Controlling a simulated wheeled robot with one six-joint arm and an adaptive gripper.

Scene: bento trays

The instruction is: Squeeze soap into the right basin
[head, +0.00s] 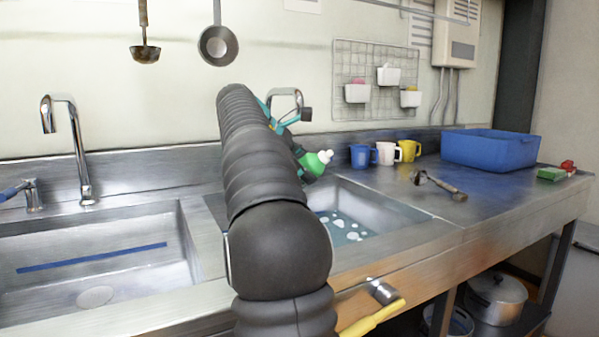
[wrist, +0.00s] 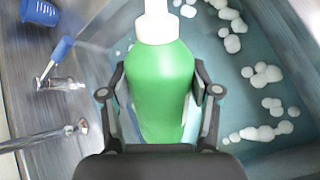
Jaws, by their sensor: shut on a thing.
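A green soap bottle (wrist: 160,90) with a white cap is held between the two fingers of my gripper (wrist: 160,92). In the head view the bottle (head: 311,166) is tipped, its white nozzle toward the right, above the right basin (head: 390,197). The basin holds bluish water with several white foam patches, which also show in the wrist view (wrist: 262,73). My arm hides most of my gripper and the left part of the basin in the head view. I cannot see soap leaving the nozzle.
The left basin (head: 190,240) has a blue strip and a tall tap (head: 78,150). Another tap (head: 287,93) stands behind the right basin. Blue (head: 361,156), white (head: 387,153) and yellow mugs (head: 409,149), a metal utensil (head: 440,185) and a blue tub (head: 490,150) are on the right counter.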

